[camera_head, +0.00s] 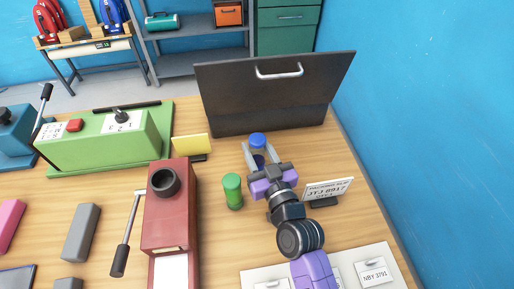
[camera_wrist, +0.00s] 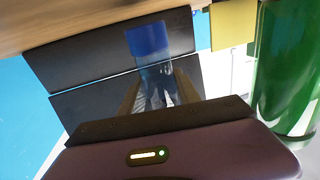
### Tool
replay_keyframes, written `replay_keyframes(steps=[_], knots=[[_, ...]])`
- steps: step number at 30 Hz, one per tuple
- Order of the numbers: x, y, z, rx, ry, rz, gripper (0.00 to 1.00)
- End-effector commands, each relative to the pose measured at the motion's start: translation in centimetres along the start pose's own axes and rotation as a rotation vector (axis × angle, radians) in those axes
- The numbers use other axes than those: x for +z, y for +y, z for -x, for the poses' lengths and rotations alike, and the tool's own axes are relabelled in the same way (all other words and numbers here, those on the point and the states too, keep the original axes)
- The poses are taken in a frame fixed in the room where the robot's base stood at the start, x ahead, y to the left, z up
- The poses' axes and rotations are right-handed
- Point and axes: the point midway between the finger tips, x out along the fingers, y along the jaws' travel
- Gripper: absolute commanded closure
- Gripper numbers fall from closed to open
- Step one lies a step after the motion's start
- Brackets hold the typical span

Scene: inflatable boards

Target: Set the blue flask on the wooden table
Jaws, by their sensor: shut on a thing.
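The blue flask (camera_head: 257,139) has a blue cap and a clear, dark-looking body. My gripper (camera_head: 259,157) is shut on its body, one finger on each side, near the black panel. In the wrist view the flask (camera_wrist: 149,42) sits between my gripper's fingers (camera_wrist: 160,88), cap outward. The wooden table (camera_head: 220,236) lies below. I cannot tell whether the flask's base touches the table; my gripper hides it.
A green flask (camera_head: 232,190) stands just left of my gripper. A dark panel with a handle (camera_head: 270,95) stands behind. A label card (camera_head: 328,188) is at right, a red machine (camera_head: 171,215) at left, and a yellow card (camera_head: 190,147) behind left.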

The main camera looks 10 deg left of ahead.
Motion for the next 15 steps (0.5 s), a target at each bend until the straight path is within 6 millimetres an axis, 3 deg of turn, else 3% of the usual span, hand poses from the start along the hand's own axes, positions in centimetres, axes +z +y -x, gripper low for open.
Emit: replay_keyframes(steps=[11,12,15], knots=[[0.81,0.0,-0.01,0.0,-0.001,0.0,1.0],[0.91,-0.01,0.01,0.0,-0.003,0.0,0.59],[1.03,-0.02,0.02,0.0,-0.005,0.0,0.4]])
